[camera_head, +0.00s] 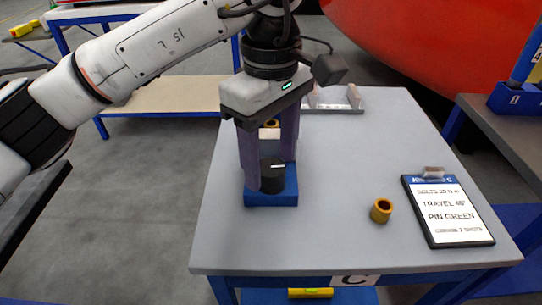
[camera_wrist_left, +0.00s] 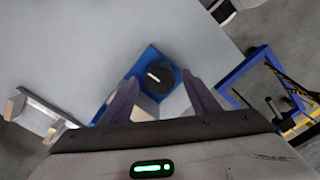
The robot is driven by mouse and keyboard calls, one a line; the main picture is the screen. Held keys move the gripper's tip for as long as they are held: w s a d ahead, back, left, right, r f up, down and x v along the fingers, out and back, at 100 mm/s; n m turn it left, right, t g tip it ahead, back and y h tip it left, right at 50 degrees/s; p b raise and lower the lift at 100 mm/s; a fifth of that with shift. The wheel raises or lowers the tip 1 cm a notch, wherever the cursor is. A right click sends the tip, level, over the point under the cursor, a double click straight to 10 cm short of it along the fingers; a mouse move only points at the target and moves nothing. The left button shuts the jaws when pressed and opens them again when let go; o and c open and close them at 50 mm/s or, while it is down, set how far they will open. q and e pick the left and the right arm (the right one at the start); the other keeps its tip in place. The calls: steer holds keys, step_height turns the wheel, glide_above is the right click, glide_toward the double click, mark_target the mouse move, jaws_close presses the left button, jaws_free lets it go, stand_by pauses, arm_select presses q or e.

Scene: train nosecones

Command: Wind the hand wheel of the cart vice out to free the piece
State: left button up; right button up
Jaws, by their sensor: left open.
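A round black knob (camera_head: 272,176) with a white mark on top sits on a blue block (camera_head: 271,198) on the grey cart top (camera_head: 330,230). It may be the hand wheel. My left gripper (camera_head: 271,172) points down over it, open, one finger on each side of the knob. The left wrist view also shows the knob (camera_wrist_left: 155,77) between the spread fingertips; whether they touch it I cannot tell. A grey metal fixture (camera_head: 338,104) with upright parts stands at the cart's back edge, partly hidden by my arm. I see no clamped piece clearly. My right gripper is not in view.
A brass-coloured ring (camera_head: 381,211) stands on the cart, and another (camera_head: 271,124) is partly hidden behind my left gripper. A clipboard sign (camera_head: 450,212) lies at the right. A large red body (camera_head: 430,45) is behind. The cart's front left is clear.

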arm_select(q)
steer(key=shift+c, duration=0.5)
steer(key=c, duration=1)
steer(key=shift+o, duration=0.2)
steer(key=shift+n, duration=0.3)
steer(key=n, duration=0.2)
steer(key=shift+n, duration=0.4)
steer(key=n+b, duration=0.1)
steer(key=n, duration=0.3)
steer(key=shift+n, duration=0.3)
steer(key=n, duration=0.4)
steer(key=shift+b, duration=0.3)
steer(key=shift+n, duration=1.6)
